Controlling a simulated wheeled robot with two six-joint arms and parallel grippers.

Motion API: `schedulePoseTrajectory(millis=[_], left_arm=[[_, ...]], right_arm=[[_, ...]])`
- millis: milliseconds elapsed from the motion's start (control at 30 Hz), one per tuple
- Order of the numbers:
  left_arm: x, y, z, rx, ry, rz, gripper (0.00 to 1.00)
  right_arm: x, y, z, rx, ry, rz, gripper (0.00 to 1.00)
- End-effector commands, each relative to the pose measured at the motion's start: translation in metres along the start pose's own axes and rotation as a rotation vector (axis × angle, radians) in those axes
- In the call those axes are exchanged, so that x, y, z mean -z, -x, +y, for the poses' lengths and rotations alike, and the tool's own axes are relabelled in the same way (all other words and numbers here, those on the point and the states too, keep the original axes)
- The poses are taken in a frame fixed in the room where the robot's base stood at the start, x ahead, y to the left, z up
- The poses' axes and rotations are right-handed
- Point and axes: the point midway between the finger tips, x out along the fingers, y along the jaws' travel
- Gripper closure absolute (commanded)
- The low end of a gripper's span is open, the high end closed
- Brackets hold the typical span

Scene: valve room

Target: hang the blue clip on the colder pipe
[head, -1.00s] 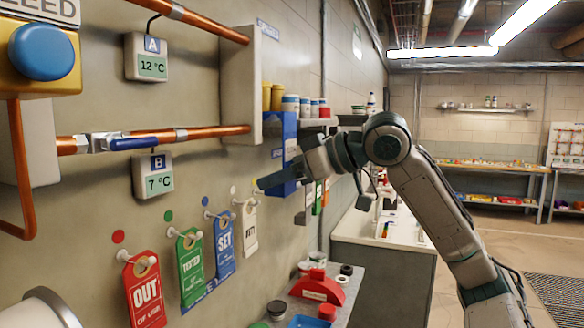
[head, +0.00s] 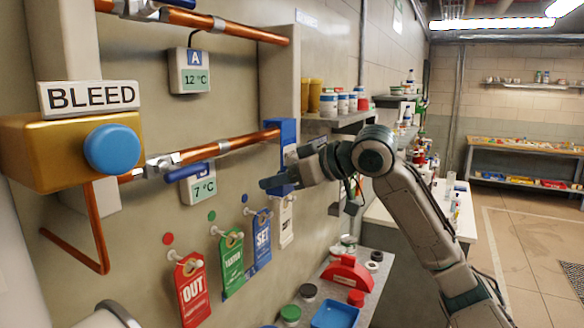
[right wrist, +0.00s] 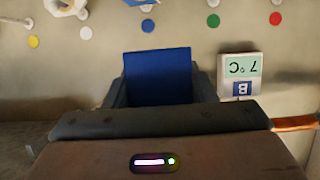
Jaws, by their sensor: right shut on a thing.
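The blue clip (head: 288,150) is in my right gripper (head: 279,184), which is shut on it. In the right wrist view the clip (right wrist: 157,77) fills the space between the fingers. Two copper pipes run along the wall. The upper pipe (head: 240,31) is by display A (head: 190,75), reading 12 °C. The lower pipe (head: 240,142) is by display B (head: 199,187), reading 7 °C. In the head view the clip overlaps the lower pipe's right end; I cannot tell whether they touch. My left gripper is not in view.
A blue-handled valve (head: 185,172) sits on the lower pipe. A yellow box (head: 60,150) with a blue button and BLEED sign is at left. Red, green and blue tags hang below the pipes. A bench (head: 372,290) with a red holder and jars stands below.

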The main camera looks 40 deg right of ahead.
Motion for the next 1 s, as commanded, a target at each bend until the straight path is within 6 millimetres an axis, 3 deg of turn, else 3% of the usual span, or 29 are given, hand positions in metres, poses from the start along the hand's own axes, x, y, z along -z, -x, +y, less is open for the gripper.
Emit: schedulePoseTrajectory(millis=[467, 633, 1000], left_arm=[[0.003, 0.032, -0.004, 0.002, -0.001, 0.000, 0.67], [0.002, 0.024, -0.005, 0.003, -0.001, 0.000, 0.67], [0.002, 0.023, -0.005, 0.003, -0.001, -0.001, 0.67]], right_arm=[[0.017, -0.034, -0.001, 0.003, -0.002, 0.002, 0.73], [0.005, -0.039, 0.000, 0.000, 0.000, -0.001, 0.73], [0.002, -0.040, 0.000, 0.000, 0.000, 0.001, 0.73]])
